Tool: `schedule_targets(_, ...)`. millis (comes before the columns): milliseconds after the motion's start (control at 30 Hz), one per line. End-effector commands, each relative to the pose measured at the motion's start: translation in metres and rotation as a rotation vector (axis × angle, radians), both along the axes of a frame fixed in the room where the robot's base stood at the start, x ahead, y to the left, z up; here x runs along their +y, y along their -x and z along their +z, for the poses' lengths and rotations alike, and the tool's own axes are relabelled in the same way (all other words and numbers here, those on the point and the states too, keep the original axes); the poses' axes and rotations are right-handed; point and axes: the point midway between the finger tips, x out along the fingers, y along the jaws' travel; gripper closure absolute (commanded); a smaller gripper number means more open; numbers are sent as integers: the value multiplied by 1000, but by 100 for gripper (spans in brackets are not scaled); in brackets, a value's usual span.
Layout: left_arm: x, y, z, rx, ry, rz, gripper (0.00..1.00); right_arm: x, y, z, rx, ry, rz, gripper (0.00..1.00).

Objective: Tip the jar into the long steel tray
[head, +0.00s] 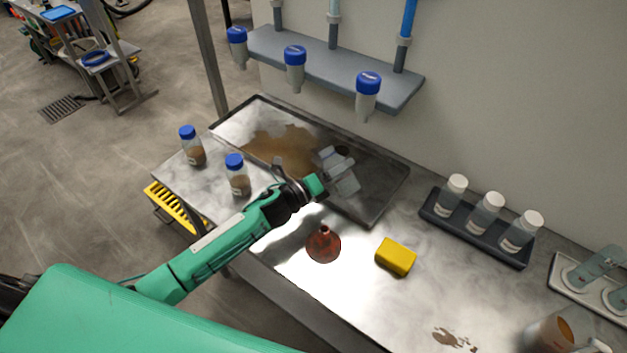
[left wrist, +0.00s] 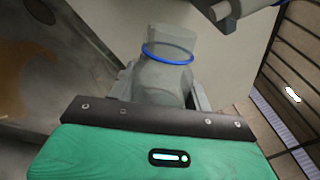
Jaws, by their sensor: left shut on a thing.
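The long steel tray (head: 384,198) lies along the back of the bench in the head view, with a brown patch spread over its left and middle part. My left gripper (head: 328,172) is over the right part of the tray, shut on a clear greyish jar (head: 345,181). The jar also shows in the left wrist view (left wrist: 166,80), with a blue ring around its neck. It looks tilted over the tray; its contents are hard to make out. The fingers partly hide it. My right gripper is not in view.
Two blue-capped jars (head: 237,182) with brown contents stand left of the tray. A yellow sponge (head: 396,256) and a reddish-brown round thing (head: 323,245) lie in front. A dark rack (head: 475,241) holds three white-capped bottles. A shelf (head: 330,65) with blue-topped nozzles overhangs the tray.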

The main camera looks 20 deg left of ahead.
Motion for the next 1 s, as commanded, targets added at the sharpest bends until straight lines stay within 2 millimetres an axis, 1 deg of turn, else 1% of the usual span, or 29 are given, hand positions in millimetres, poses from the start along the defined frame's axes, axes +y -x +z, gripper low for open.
schedule_targets(33, 2, -1, -8, -28, -38, 0, 76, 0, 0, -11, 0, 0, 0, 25)
schedule_targets(167, 5, -4, -16, -98, -141, 0, 76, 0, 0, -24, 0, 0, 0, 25)
schedule_targets(200, 5, -4, -9, -129, -184, 0, 76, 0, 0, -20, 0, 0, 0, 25)
schedule_targets(300, 4, -3, -5, -199, -285, -1, 76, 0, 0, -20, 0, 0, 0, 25)
schedule_targets(533, -7, 4, -3, -352, -509, -2, 76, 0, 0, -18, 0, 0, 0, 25)
schedule_targets(567, -8, 4, 5, -371, -536, -1, 76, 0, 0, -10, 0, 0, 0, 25)
schedule_targets(600, -9, 5, 9, -394, -570, 0, 76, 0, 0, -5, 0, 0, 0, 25)
schedule_targets(700, -12, 7, 14, -440, -638, -1, 76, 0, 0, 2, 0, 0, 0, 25)
schedule_targets(800, -14, 8, 7, -482, -704, -1, 76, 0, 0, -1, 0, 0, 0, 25)
schedule_targets(1000, -16, 10, 5, -532, -774, -1, 76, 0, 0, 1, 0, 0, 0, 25)
